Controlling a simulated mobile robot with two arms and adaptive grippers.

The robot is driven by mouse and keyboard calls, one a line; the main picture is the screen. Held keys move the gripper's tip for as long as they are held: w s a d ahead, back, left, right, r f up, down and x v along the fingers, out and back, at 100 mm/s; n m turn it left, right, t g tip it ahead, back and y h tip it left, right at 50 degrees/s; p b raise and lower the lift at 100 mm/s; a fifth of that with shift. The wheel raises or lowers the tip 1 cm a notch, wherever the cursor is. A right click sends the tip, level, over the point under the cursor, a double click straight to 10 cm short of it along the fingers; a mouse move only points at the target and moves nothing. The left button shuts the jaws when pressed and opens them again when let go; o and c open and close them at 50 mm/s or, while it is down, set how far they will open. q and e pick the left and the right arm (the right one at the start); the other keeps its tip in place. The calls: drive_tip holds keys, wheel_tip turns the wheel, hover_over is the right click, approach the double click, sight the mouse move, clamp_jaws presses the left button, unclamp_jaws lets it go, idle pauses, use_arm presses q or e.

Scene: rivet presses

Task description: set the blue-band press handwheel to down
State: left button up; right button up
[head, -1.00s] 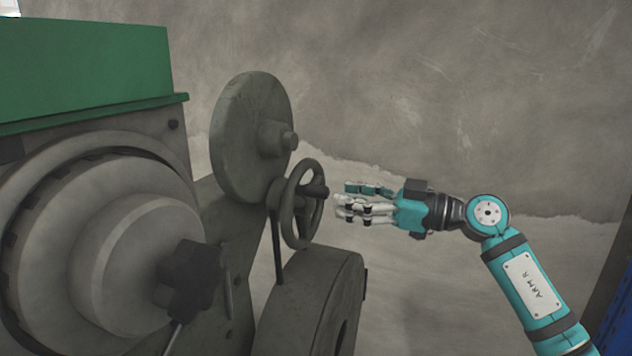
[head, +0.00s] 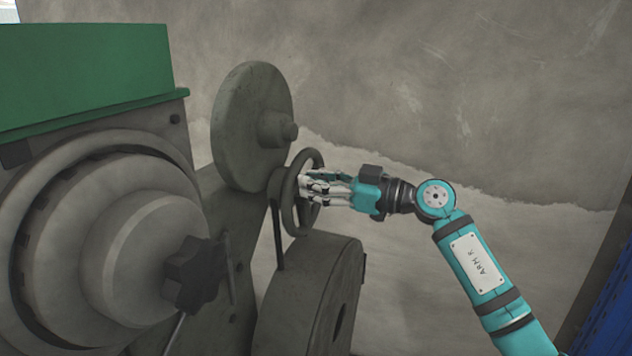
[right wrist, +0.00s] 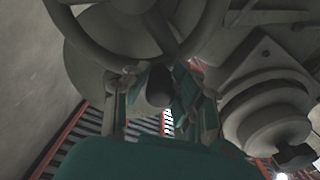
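A grey press with a spoked handwheel (head: 290,205) stands at the left of the head view; I see no blue band on it. My right gripper (head: 308,188) is at the wheel's right side in the head view, where its fingers cover the wheel's handle. In the right wrist view the wheel rim (right wrist: 185,45) crosses the top. The dark handle knob (right wrist: 159,86) sits between the two fingers of the right gripper (right wrist: 157,82), with gaps visible on both sides. The fingers look open around it. My left gripper is not in view.
A large round disc (head: 240,125) is above the wheel, and a thick grey wheel (head: 320,290) is below it. A dark star knob (head: 192,275) and green housing (head: 85,75) are at left. Free space lies right of the press, before the wall (head: 450,100).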

clamp_jaws()
drive_tip(key=shift+f, duration=0.15)
